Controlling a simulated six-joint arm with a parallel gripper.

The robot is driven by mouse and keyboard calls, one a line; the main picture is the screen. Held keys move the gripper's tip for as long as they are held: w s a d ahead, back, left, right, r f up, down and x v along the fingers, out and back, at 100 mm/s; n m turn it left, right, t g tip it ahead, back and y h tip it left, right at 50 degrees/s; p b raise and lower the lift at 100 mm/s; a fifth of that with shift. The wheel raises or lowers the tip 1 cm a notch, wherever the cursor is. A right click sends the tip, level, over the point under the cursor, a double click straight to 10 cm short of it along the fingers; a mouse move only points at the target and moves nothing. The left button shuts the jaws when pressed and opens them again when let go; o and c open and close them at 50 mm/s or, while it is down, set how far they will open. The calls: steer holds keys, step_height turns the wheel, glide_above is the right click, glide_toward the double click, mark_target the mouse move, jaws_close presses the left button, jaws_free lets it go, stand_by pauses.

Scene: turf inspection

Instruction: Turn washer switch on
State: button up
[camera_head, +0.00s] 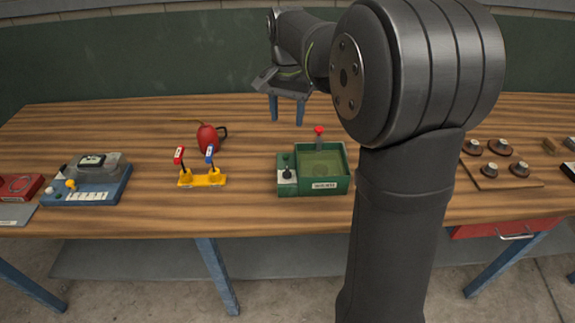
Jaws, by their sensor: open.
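A green box with a shallow tray (322,160) stands near the middle of the table and appears to be the washer. A small dark switch (287,168) stands on a light plate at its left side. Its exact setting is too small to tell. A red-knobbed lever (319,136) rises at the box's back edge. The box's front label is too small to read surely. My gripper (287,110) is open and empty, its two blue fingers pointing down, above and behind the box, apart from it.
A yellow base with red and blue levers (202,179) stands left of the box, with a red oil can (208,138) behind it. A blue device (88,182) is farther left. A board with several brown knobs (500,170) lies right. Wooden table (250,215) is clear in front.

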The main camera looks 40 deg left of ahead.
steer(key=n, duration=2.3)
glide_toward(287, 170)
step_height(287, 170, down, 8)
steer(key=shift+f, duration=0.25)
steer(key=c, duration=1)
